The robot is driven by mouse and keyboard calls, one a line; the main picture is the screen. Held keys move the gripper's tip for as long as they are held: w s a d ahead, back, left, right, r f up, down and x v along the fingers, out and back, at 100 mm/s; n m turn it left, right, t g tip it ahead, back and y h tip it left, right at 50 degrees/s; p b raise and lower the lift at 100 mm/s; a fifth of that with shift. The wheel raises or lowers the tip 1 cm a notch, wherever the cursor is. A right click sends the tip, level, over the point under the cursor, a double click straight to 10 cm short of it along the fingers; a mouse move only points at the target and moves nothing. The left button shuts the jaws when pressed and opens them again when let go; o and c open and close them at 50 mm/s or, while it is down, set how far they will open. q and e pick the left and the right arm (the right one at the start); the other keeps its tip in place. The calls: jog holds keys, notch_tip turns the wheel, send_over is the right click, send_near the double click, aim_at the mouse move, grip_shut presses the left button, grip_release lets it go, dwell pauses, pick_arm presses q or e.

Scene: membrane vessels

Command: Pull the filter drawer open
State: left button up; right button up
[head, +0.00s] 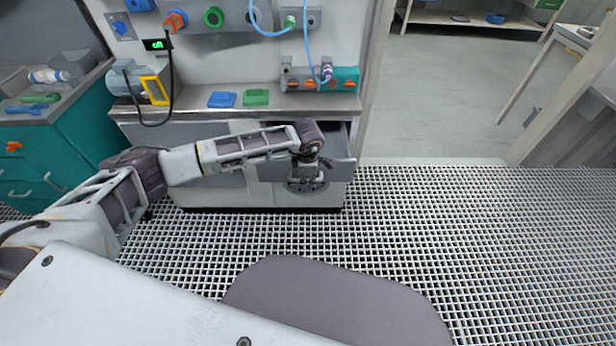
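The filter drawer (342,171) is a grey drawer at the right end of the cabinet under the steel worktop. It stands partly out, and part of its dark inside shows above the front panel. My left arm reaches in from the left, and my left gripper (306,184) points down at the drawer's front. The gripper and wrist cover the middle of the front and any handle there. Whether the fingers are open or shut on something is too small to tell. My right gripper is out of view.
The steel worktop (200,106) above holds a blue block (221,99), a green block (256,97) and a pump with a yellow frame (155,90). A teal cabinet (85,135) stands at left. The grating floor (420,230) in front and to the right is clear.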

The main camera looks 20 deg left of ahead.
pick_arm(q)
notch_tip(320, 180, up, 12)
jog(key=s, duration=0.2)
jog(key=shift+d+f, duration=0.15)
jog(key=shift+d, duration=0.2)
jog(key=shift+s, duration=0.1)
dwell(0.5)
